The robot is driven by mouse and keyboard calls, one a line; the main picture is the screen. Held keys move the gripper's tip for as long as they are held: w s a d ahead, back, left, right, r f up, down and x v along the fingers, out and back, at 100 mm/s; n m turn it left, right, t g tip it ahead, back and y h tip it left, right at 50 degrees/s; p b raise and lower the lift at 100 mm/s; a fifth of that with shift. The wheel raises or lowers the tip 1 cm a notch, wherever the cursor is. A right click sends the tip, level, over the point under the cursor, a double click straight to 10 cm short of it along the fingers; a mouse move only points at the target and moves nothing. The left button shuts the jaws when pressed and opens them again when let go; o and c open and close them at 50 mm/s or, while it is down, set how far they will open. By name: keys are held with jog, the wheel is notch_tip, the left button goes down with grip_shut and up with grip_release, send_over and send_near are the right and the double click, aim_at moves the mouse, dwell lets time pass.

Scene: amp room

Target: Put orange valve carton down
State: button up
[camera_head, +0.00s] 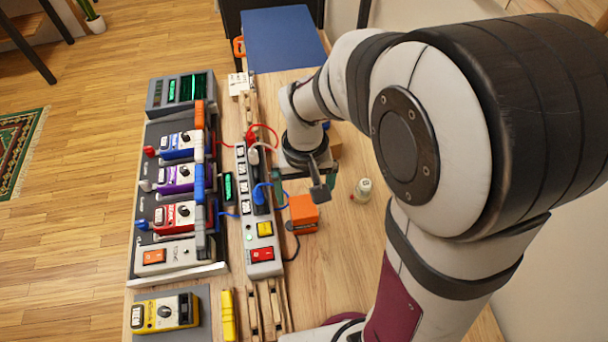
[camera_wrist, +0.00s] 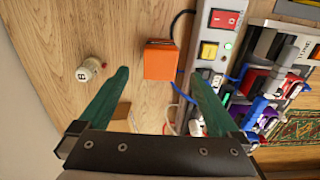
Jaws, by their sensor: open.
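The orange valve carton (camera_head: 303,212) is a small orange box that appears to sit on the wooden bench, just right of the power strip. It also shows in the wrist view (camera_wrist: 160,60), near the middle top, with gaps between it and both fingers. My gripper (camera_head: 304,186) is open, its green fingers spread, just behind the carton in the head view. In the wrist view my gripper (camera_wrist: 160,74) holds nothing. Its exact height above the bench is hard to tell.
A grey power strip (camera_head: 263,253) with red and yellow switches runs beside the carton, with cables around it. A tan box (camera_head: 335,147) is partly hidden behind my gripper. Several meters fill the left rack. Bare bench (camera_head: 335,260) lies in front.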

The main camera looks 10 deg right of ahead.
jog(key=s+r+m, duration=0.2)
jog(key=s+r, duration=0.4)
jog(key=s, duration=0.1)
jog(key=shift+s+d+m+y, duration=0.3)
jog(key=shift+d+y, duration=0.1)
jog(key=shift+o, duration=0.2)
jog(key=s+r+m+y, duration=0.1)
jog(key=s+r+m, duration=0.1)
jog(key=s, duration=0.7)
jog(key=shift+a+m, duration=0.4)
jog(key=shift+a, duration=0.05)
jog(key=shift+w+r, duration=0.1)
